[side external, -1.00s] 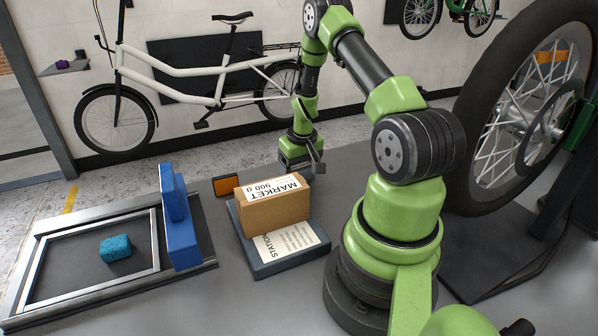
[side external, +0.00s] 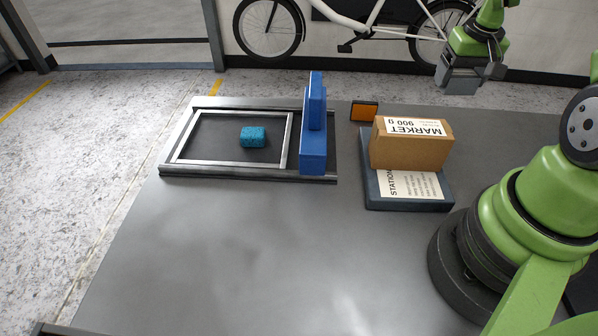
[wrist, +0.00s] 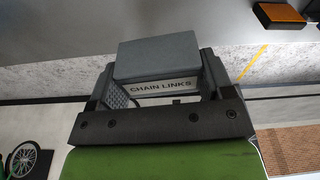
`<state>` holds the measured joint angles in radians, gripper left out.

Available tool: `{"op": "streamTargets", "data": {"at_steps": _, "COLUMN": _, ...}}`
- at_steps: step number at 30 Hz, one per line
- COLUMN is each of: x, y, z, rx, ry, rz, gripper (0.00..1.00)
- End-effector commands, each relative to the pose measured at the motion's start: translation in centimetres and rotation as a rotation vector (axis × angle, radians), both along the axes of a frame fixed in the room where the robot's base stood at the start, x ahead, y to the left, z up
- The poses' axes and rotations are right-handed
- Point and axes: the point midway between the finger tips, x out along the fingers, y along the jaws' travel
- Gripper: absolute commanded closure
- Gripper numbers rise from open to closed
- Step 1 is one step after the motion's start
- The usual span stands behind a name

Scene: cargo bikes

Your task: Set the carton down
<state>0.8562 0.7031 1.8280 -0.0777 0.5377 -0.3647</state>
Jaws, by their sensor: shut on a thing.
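My gripper (wrist: 158,72) is shut on a grey box labelled CHAIN LINKS (wrist: 160,58), with one finger on each side of it in the wrist view. In the side view the grey box (side external: 462,80) hangs beneath my gripper at the upper right, behind the brown carton and apart from it. The brown carton (side external: 405,153), marked MARKET 900 g, rests on a dark blue-grey pad with a STATION label (side external: 440,203). The box's underside is hidden.
A framed tray (side external: 175,172) at left holds a teal block (side external: 252,137). Blue stepped blocks (side external: 314,150) stand at its right end. A small orange-faced box (side external: 364,111) stands behind the pad. The front table is clear. A white cargo bike (side external: 375,20) is behind.

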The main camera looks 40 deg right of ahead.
Motion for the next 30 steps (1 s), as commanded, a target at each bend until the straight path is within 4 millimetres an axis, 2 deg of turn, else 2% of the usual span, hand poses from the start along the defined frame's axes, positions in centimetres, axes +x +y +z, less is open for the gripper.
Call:
{"op": "streamTargets", "data": {"at_steps": 7, "x": 0.1, "y": -0.1, "z": 5.8, "rx": -0.009, "ry": -0.007, "rz": 0.0, "gripper": 0.51}}
{"op": "streamTargets", "data": {"at_steps": 16, "x": 0.0, "y": 0.0, "z": 11.1, "rx": -0.005, "ry": -0.005, "rz": 0.0, "gripper": 0.51}}
{"op": "streamTargets", "data": {"at_steps": 23, "x": 3.9, "y": 3.6, "z": 10.8, "rx": -0.001, "ry": 0.0, "rz": 0.139, "gripper": 0.51}}
{"op": "streamTargets", "data": {"at_steps": 26, "x": 5.9, "y": 5.8, "z": 10.7, "rx": 0.0, "ry": 0.0, "rz": 0.218, "gripper": 0.51}}
{"op": "streamTargets", "data": {"at_steps": 30, "x": 9.0, "y": 10.5, "z": 10.8, "rx": -0.001, "ry": -0.001, "rz": 0.363, "gripper": 0.51}}
